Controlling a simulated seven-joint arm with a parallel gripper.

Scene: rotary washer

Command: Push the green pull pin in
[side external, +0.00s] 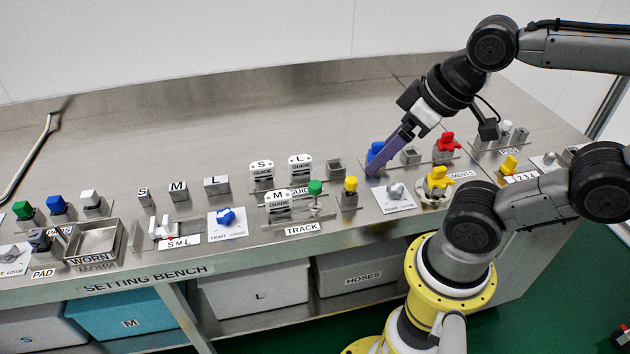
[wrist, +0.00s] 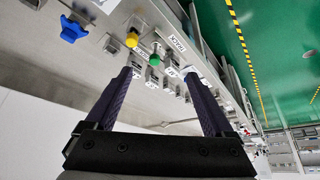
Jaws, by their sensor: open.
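The green pull pin (side external: 315,187) stands by the TRACK label, its round green knob up on a thin stem. In the wrist view the green knob (wrist: 154,60) shows between my two purple fingers, farther off than the fingertips. My gripper (side external: 373,170) is to the right of the pin, slanting down over the bench beside a blue knob, and does not touch the pin. In the wrist view the gripper (wrist: 158,74) has its fingers wide apart with nothing held.
A yellow knob (side external: 351,184) stands just right of the green pin. White GUIDE blocks (side external: 278,201) stand to its left. The blue knob (side external: 375,150) is partly behind my finger. A yellow valve-like part (side external: 437,181) and a red one (side external: 446,143) stand farther right. The bench's back strip (side external: 220,135) is bare.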

